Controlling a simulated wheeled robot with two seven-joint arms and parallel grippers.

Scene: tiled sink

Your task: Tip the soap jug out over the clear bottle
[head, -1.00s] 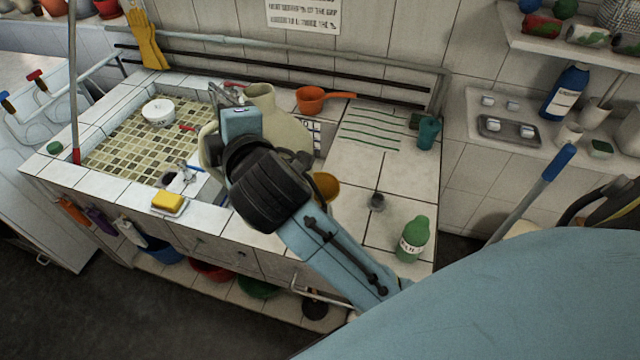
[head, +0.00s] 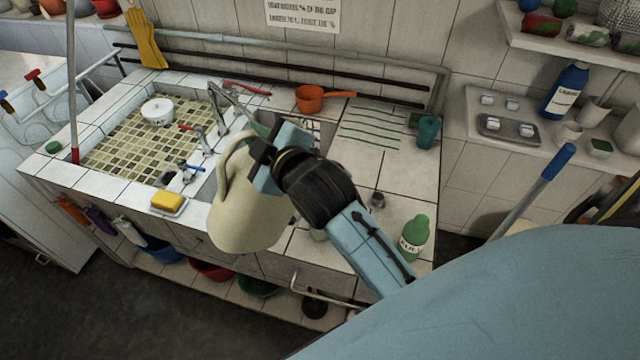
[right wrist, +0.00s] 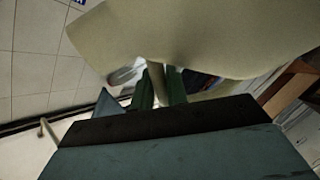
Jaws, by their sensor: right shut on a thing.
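The cream soap jug (head: 248,212) is held over the front edge of the sink counter, its wide end low and toward me. Its loop handle is on the upper left, and its mouth is hidden behind my gripper. My right gripper (head: 264,163) is shut on the jug at its narrower upper part. In the right wrist view, the jug's pale body (right wrist: 190,38) fills the top, with a narrow pale part between the fingers (right wrist: 158,88). I cannot make out the clear bottle for sure; my arm covers part of the counter. My left gripper is out of view.
A green labelled bottle (head: 413,237) stands at the counter's front right. An orange pan (head: 312,98) sits at the back. A yellow sponge (head: 168,201) lies at the front left, near the taps (head: 190,168). The tiled counter on the right (head: 375,160) is mostly free.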

